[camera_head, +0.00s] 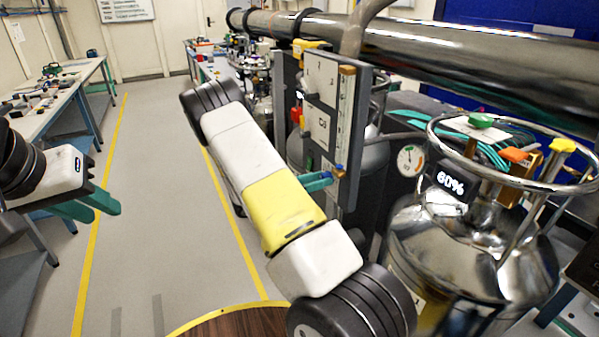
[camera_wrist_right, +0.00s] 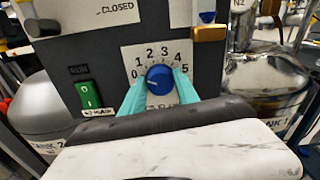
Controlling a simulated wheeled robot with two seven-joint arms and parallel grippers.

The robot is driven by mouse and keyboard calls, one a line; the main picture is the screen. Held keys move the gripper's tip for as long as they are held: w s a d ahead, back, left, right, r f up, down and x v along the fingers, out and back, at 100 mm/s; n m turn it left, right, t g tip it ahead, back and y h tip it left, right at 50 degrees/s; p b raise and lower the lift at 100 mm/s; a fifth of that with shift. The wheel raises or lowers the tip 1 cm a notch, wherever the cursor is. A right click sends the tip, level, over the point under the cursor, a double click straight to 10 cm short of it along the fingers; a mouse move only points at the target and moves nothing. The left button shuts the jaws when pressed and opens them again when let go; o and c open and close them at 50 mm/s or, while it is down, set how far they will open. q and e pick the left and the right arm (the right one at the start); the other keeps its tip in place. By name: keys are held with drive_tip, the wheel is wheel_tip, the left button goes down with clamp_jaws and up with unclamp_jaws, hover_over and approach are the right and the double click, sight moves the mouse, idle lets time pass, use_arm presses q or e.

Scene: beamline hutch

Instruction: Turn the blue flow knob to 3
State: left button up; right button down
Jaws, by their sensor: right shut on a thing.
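The blue flow knob (camera_wrist_right: 160,79) sits on a white dial plate (camera_wrist_right: 141,53) numbered 0 to 5, on a dark upright panel. A faint mark on the knob seems to point left, toward the low numbers, but it is too small to read surely. My right gripper (camera_wrist_right: 158,88) has its teal fingers on both sides of the knob and is shut on it. My left gripper (camera_head: 94,206) is empty at the far left, fingers apart.
A green switch (camera_wrist_right: 88,95) is left of the dial. A brass-coloured handle (camera_wrist_right: 209,33) sits above right. A shiny tank (camera_head: 455,240) with a ring rail and 60% display stands right of the panel. A workbench (camera_head: 50,95) is at left; the floor between is clear.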

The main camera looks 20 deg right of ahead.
drive_tip(key=m, duration=1.5)
drive_tip(key=shift+s+f+m, duration=0.1)
drive_tip(key=shift+f+m, duration=0.05)
drive_tip(key=shift+m, duration=0.25)
idle(0.3)
drive_tip(key=c, duration=0.9)
unclamp_jaws()
drive_tip(key=shift+a, duration=0.15)
drive_tip(key=a, duration=0.7)
drive_tip(key=shift+s+a, duration=0.3)
drive_tip(key=shift+s, duration=0.05)
